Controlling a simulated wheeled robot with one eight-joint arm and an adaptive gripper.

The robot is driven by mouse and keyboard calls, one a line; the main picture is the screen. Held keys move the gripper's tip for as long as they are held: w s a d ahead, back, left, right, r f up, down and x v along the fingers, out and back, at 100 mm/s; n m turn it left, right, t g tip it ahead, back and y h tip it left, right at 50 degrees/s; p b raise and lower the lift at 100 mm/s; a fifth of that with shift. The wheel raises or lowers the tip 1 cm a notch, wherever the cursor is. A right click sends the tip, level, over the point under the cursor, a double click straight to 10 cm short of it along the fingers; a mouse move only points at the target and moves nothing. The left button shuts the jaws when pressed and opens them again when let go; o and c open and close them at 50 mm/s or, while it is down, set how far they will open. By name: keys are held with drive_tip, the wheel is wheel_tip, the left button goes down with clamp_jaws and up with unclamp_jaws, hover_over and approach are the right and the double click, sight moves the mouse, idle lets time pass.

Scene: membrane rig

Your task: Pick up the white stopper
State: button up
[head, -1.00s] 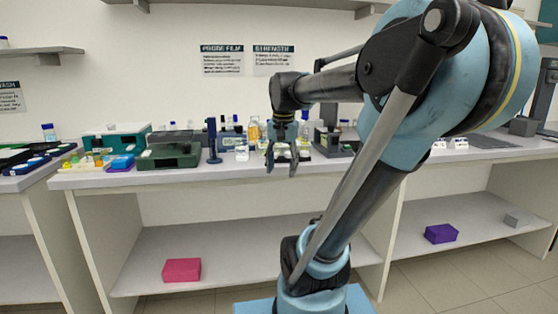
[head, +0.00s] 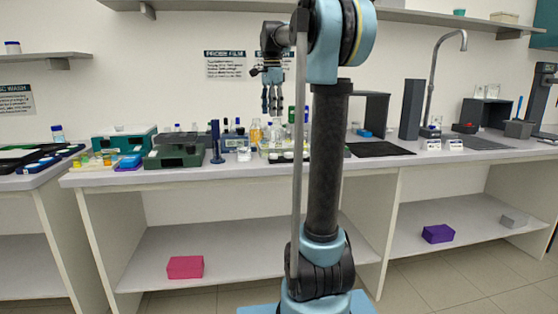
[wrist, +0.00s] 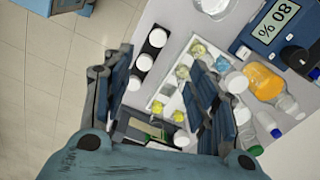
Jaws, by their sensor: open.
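Several round white caps show in the wrist view, and I cannot tell for sure which is the white stopper. Three white discs (wrist: 145,62) sit in a row on a narrow black holder near the bench's front edge. Other white round tops stand to the right, beyond the right finger. My gripper (wrist: 160,66) is open above the bench, with its fingers on either side of the black holder and part of a white tray (wrist: 158,103). In the head view my gripper (head: 272,100) hangs pointing down, clear above the bench items, with nothing visible between its fingers.
The white tray holds small yellowish pieces. An orange-filled bottle (wrist: 262,82) and a blue display device (wrist: 275,28) stand to its right. In the head view a green case (head: 175,156) and a blue stand (head: 216,142) are left of my gripper. A dark mat (head: 380,149) lies right.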

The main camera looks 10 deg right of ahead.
hover_over(274, 154)
drive_tip(key=f, duration=1.1)
drive_tip(key=shift+w+d+f, duration=0.15)
drive_tip(key=shift+w+f, duration=0.1)
drive_tip(key=shift+a+f, duration=0.2)
drive_tip(key=shift+f, duration=2.7)
drive_tip(key=shift+c, duration=0.3)
drive_tip(key=c, duration=0.8)
